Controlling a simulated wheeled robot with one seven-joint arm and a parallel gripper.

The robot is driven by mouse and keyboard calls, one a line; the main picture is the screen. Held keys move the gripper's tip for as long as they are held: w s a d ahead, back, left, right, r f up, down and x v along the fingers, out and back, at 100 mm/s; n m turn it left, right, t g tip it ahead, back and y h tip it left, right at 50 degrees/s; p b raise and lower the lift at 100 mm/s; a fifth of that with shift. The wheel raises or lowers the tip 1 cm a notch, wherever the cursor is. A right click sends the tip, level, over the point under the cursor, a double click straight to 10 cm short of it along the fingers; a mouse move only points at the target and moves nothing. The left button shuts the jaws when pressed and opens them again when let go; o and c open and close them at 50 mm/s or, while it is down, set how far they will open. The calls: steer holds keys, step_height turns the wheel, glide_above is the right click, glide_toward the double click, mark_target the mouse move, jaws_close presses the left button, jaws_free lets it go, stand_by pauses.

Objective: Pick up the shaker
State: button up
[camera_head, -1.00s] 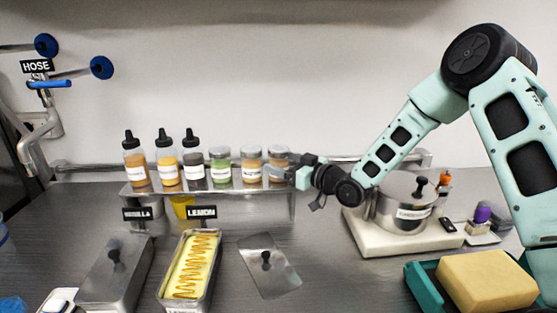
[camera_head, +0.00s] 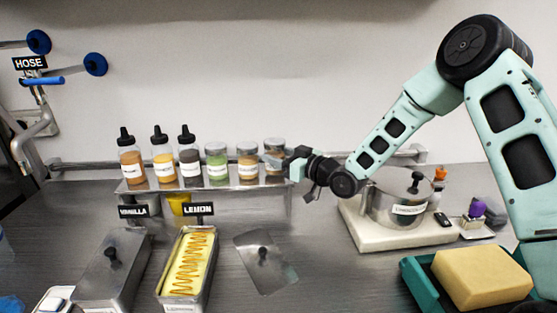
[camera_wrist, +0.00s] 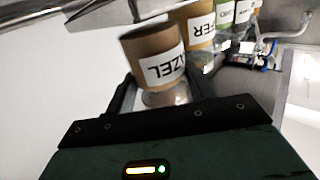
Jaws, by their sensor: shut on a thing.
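The shaker (camera_head: 274,157) is a clear jar with brown contents and a white label, at the right end of the row on the metal shelf. The wrist view shows the gripper (camera_wrist: 158,94) with a finger on each side of the jar's clear part. The shaker's top stands a little above its neighbour's; I cannot tell whether its base touches the shelf (camera_head: 240,186).
A brown shaker (camera_head: 247,163) and a green shaker (camera_head: 216,163) stand close on the left, with several black-capped bottles beyond. Below are a lemon tub (camera_head: 205,270), a loose lid (camera_head: 266,262) and a covered tub (camera_head: 112,265). A pot (camera_head: 395,200) stands at right.

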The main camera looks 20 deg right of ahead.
step_height(320, 180, up, 17)
steer(key=b, duration=0.1)
stand_by(0.3)
